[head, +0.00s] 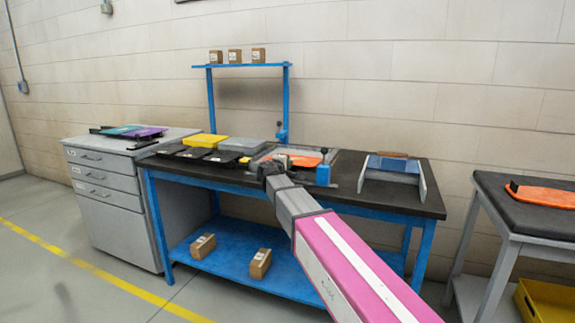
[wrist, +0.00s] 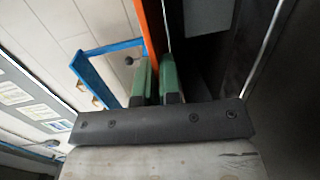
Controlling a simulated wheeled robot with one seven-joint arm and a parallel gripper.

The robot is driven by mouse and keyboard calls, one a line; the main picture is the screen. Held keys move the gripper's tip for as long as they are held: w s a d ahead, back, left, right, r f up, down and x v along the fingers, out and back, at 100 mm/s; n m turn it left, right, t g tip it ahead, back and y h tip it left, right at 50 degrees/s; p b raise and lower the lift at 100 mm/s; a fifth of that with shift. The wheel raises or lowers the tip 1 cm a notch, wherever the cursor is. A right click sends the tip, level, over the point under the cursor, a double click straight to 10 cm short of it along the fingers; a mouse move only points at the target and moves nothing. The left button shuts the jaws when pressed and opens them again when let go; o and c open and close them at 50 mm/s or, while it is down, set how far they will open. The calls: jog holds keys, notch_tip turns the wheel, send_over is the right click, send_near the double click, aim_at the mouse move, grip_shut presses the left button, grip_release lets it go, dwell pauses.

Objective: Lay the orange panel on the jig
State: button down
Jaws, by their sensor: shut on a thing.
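An orange panel (head: 306,161) shows at the grey jig (head: 340,160) in the middle of the black-topped bench. My gripper (wrist: 154,80) has green fingertips and is shut on the orange panel (wrist: 151,28), which shows edge-on as a narrow orange strip in the wrist view. In the head view my arm reaches in from the lower right and its dark wrist hides the near left part of the jig. I cannot tell whether the panel touches the jig or is held just above it. A blue block (head: 323,176) stands at the jig's right front.
Black trays (head: 170,150) and yellow (head: 206,140) and grey cases lie left of the jig. A grey-sided stand (head: 421,182) is to its right. Another orange panel (head: 545,195) lies on the right-hand bench (head: 490,183). A grey drawer cabinet (head: 110,200) stands at left.

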jog(key=c, duration=1.1)
grip_release()
jog(key=shift+f, duration=0.65)
jog(key=shift+s, duration=0.2)
jog(key=shift+f+v, duration=0.2)
jog(key=shift+v, duration=1.55)
jog(key=shift+f+v, duration=0.2)
jog(key=shift+v, duration=1.6)
jog(key=shift+s+d, duration=0.15)
jog(key=shift+d, duration=0.05)
jog(key=s+r, duration=0.1)
jog(key=s+a+r, duration=0.1)
jog(key=r, duration=0.1)
jog(key=s+r, duration=0.1)
jog(key=r, duration=0.1)
jog(key=shift+s+a, duration=0.2)
jog(key=shift+s, duration=0.15)
